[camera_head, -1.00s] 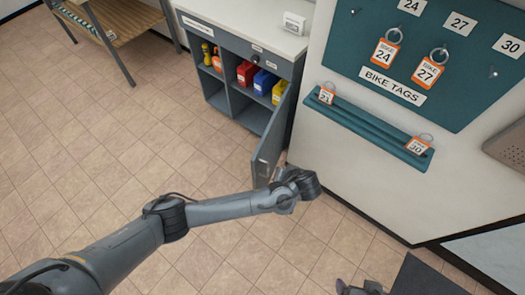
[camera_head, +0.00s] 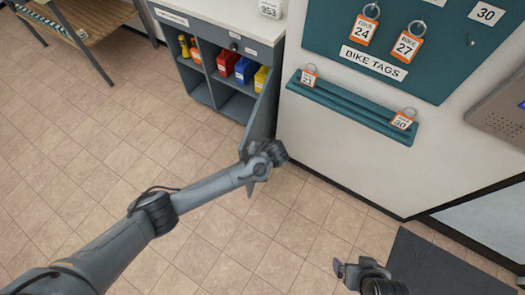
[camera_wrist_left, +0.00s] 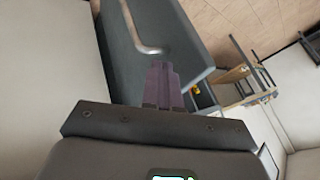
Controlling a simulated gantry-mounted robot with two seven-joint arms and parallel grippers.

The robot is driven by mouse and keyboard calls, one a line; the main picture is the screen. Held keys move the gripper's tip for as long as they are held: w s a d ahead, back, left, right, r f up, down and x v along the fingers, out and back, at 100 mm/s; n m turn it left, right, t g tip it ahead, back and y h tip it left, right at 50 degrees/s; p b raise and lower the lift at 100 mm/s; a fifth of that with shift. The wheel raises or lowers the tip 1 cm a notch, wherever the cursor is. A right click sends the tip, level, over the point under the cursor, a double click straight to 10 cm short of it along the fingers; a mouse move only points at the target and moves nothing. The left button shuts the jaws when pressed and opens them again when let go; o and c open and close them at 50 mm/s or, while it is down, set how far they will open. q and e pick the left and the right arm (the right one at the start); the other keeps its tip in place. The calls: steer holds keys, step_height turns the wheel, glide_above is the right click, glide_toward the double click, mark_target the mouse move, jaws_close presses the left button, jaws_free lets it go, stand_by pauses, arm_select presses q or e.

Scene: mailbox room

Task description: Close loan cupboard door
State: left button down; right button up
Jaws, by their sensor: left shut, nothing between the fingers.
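The loan cupboard (camera_head: 215,45) is a grey unit with a pale top against the wall. Its grey door (camera_head: 262,112) stands open, swung out into the room from the right side. My left gripper (camera_head: 272,153) is at the door's outer, lower end, overlapping it in the head view. In the left wrist view its fingers (camera_wrist_left: 163,86) are shut and empty, in front of the grey door panel (camera_wrist_left: 180,35) with a silver bar handle (camera_wrist_left: 148,42). I cannot tell whether they touch. My right gripper (camera_head: 350,270) is low in the head view, away from the door; its jaw state is unclear.
Red (camera_head: 228,62), blue (camera_head: 245,70) and yellow (camera_head: 261,78) items stand in the cupboard. A teal tag shelf (camera_head: 350,105) juts from the wall at right. A wooden-topped table (camera_head: 85,20) is at upper left. Tiled floor (camera_head: 110,150) is open; a dark mat (camera_head: 430,265) lies lower right.

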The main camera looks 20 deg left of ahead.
arm_select(q)
steer(key=shift+a, duration=0.95)
